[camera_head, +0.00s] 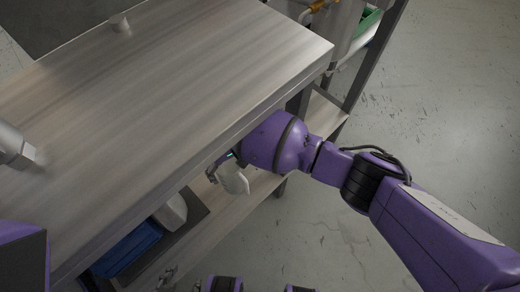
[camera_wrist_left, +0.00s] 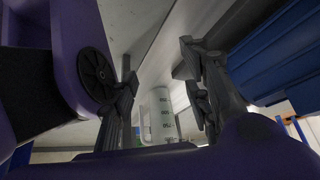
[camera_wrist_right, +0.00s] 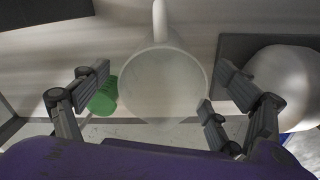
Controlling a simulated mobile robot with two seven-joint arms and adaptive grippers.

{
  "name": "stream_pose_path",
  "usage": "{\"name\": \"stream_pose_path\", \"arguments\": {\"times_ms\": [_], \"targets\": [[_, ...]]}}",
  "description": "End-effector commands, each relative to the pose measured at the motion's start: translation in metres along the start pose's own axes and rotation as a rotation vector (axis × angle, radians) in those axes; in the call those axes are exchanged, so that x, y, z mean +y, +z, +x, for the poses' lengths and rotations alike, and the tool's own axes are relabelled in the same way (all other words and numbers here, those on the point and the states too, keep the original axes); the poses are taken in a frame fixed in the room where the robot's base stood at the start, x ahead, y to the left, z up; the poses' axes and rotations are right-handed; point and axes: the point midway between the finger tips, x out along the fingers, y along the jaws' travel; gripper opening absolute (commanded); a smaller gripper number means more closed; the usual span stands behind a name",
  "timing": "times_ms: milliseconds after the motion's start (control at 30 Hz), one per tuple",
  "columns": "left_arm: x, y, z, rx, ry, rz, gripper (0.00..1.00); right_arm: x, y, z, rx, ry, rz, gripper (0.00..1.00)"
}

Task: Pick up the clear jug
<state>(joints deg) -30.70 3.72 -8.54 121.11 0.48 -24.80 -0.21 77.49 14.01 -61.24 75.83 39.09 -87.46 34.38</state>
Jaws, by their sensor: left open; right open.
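The clear jug (camera_head: 234,179), pale and see-through, stands under the table's front edge in the head view. In the right wrist view the jug (camera_wrist_right: 163,88) shows its round mouth and a handle at the top, between the fingers of my open right gripper (camera_wrist_right: 165,90). I cannot tell if the fingers touch it. My left gripper (camera_head: 181,281) is open near the bottom of the head view, partly out of frame.
The table top (camera_head: 170,80) overhangs the lower shelf (camera_head: 247,197). A white rounded container (camera_head: 172,212) and a blue bin (camera_head: 128,250) are left of the jug. A green object (camera_wrist_right: 103,98) is close to the left finger in the right wrist view. Floor is open at right.

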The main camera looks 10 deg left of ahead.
Motion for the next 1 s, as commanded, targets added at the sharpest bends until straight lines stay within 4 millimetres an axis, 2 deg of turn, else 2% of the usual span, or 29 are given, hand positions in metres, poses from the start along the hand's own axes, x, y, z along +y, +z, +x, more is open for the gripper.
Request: {"name": "stream_pose_path", "arguments": {"times_ms": [100,200,333,533,1000], "targets": [[0.0,0.009,0.009,-0.01,0.0,-0.002,0.44,-0.002,-0.005,0.023,-0.002,0.0,-0.001,0.88],[0.0,0.009,0.014,-0.01,0.0,-0.001,0.44,-0.002,-0.005,0.036,-0.003,-0.001,0.0,0.88],[0.0,0.005,0.018,-0.001,0.002,0.004,0.44,-0.002,-0.005,0.042,-0.001,-0.001,-0.001,0.88],[-0.001,0.002,0.017,0.005,0.002,0.008,0.44,-0.002,-0.005,0.042,0.0,-0.001,-0.001,0.88],[-0.002,0.003,0.017,0.005,0.001,0.009,0.44,-0.001,-0.005,0.042,-0.001,0.0,0.0,0.28]]}}
